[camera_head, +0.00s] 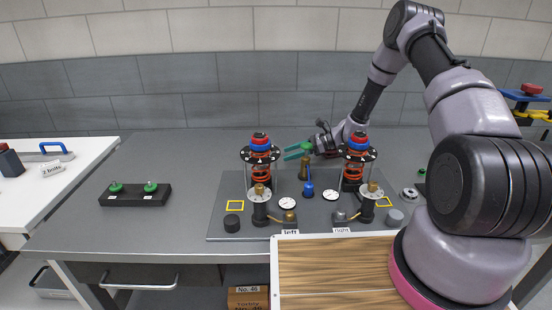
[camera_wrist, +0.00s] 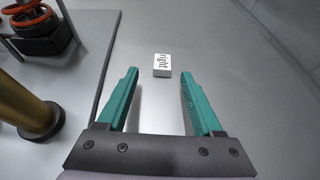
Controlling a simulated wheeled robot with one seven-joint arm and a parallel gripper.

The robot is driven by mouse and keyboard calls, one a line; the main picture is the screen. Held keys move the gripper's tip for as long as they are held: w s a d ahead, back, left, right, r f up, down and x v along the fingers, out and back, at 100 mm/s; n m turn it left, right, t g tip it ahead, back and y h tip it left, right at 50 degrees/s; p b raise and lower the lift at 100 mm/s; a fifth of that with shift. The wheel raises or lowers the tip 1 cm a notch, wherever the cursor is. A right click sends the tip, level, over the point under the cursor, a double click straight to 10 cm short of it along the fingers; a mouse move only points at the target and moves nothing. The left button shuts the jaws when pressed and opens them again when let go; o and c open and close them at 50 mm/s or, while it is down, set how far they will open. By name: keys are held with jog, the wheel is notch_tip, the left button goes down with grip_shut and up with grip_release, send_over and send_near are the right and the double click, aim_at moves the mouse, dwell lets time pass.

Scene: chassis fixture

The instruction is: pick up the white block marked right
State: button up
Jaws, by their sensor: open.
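The white block (camera_wrist: 161,66) with the word "right" on it lies on the bare grey table in the wrist view. It is just ahead of my gripper (camera_wrist: 159,75), nearly centred between the two teal fingertips and apart from them. My gripper (camera_head: 291,152) is open and empty, behind the fixtures in the head view, with its fingers pointing left. I cannot make out this block in the head view; fixtures may hide it. A white label reading "right" (camera_head: 342,230) shows at the front edge of the dark plate.
The dark plate (camera_head: 222,222) carries two spring towers (camera_head: 259,160) (camera_head: 357,158), gauges and a brass cylinder (camera_head: 304,167). The brass cylinder (camera_wrist: 22,100) stands left of my fingers in the wrist view. A label "left" (camera_head: 290,233) is at the front. The table beyond the block is clear.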

jog(key=x, duration=0.3)
jog(key=shift+w+a, duration=0.2)
jog(key=shift+a, duration=0.05)
jog(key=shift+r, duration=0.1)
grip_shut()
